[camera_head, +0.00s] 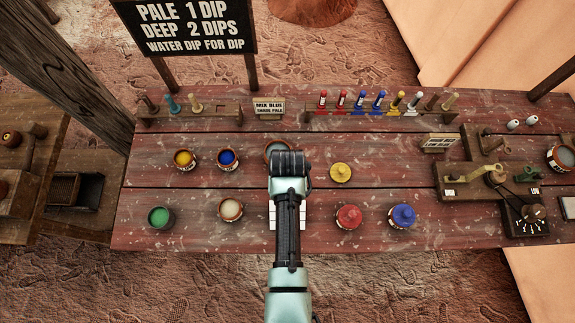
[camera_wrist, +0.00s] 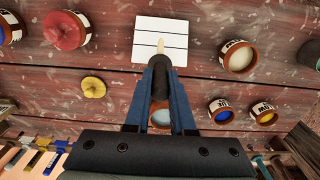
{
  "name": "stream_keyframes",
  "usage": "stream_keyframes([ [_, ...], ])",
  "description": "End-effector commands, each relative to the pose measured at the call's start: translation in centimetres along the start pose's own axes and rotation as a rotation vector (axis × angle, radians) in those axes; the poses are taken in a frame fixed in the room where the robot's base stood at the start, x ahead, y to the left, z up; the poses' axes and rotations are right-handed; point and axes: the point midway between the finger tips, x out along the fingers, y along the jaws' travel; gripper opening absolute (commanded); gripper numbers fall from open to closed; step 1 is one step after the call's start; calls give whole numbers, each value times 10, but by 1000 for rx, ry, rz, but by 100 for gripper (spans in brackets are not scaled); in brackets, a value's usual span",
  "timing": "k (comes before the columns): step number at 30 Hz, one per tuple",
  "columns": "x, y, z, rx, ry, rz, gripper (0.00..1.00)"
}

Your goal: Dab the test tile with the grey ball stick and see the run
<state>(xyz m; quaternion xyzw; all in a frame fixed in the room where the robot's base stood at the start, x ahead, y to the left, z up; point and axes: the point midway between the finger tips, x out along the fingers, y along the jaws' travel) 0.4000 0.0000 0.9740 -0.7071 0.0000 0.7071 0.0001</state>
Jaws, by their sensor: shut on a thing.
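The test tile (camera_wrist: 176,33) is a white square with thin dark lines, flat on the table. It shows no colour mark in the wrist view. In the head view my arm hides most of the tile (camera_head: 272,215). My gripper (camera_wrist: 160,84) is shut on a stick (camera_wrist: 160,76) with a dark grip and a pale, cream-looking tip. A grey ball is not clear on it. The tip overlaps the tile's lower middle in the wrist view; I cannot tell whether it touches. In the head view my wrist hides the stick.
A grey-blue pot (camera_head: 275,148) stands behind my wrist. Yellow (camera_head: 184,161), blue (camera_head: 228,160), green (camera_head: 160,219) and cream (camera_head: 230,209) pots are left. Racks (camera_head: 220,115) line the back. A sign (camera_head: 190,25) stands behind.

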Motion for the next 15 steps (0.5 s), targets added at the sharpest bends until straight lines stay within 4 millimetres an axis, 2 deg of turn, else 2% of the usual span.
stream_keyframes([
  [5,-3,0,0,0,0,0,0],
  [15,-26,0,0,0,0,0,0],
])
